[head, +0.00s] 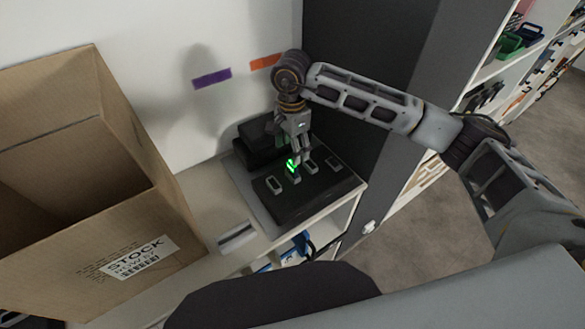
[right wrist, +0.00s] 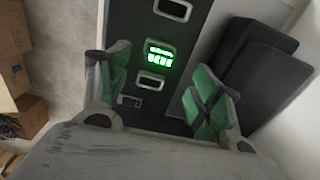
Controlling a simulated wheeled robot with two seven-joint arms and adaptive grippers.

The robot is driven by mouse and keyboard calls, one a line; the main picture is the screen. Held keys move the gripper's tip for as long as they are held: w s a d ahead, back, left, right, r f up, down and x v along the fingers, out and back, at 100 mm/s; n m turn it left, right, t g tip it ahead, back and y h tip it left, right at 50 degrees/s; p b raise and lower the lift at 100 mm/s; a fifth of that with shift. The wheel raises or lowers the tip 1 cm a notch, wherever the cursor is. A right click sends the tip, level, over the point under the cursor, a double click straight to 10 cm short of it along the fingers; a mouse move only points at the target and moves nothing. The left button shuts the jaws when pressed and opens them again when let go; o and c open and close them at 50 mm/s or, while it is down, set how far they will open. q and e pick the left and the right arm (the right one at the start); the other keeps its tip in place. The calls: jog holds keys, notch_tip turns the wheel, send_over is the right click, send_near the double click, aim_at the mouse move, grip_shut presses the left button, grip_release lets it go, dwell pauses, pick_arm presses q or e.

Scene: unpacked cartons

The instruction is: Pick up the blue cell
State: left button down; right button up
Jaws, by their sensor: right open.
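No blue cell can be made out for sure in either view. A black dock (head: 318,190) with several light-rimmed slots sits on the white shelf top. A green glowing display or cell (head: 291,166) is lit at one slot, and it also shows in the right wrist view (right wrist: 160,54). My right gripper (head: 303,169) is over the dock, pointing down. In the right wrist view its green-padded fingers (right wrist: 161,82) are apart, with nothing between them. The glowing slot lies just beyond the fingertips. My left gripper is not in view.
An open cardboard carton (head: 150,225) stands on the left. Black boxes (head: 257,140) sit behind the dock against the wall. Blue items (head: 300,246) are partly hidden below the shelf top. A dark grey panel (head: 365,50) rises behind my right arm.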

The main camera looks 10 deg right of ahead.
aim_at(292, 166)
jog(key=shift+f, duration=1.7)
jog(key=shift+d+f+p, duration=0.1)
jog(key=shift+f+p, duration=0.95)
jog(key=shift+f, duration=0.4)
jog(key=shift+w+f, duration=0.1)
jog(key=shift+f, duration=1.05)
jog(key=c, duration=1.4)
jog(key=shift+o, duration=0.2)
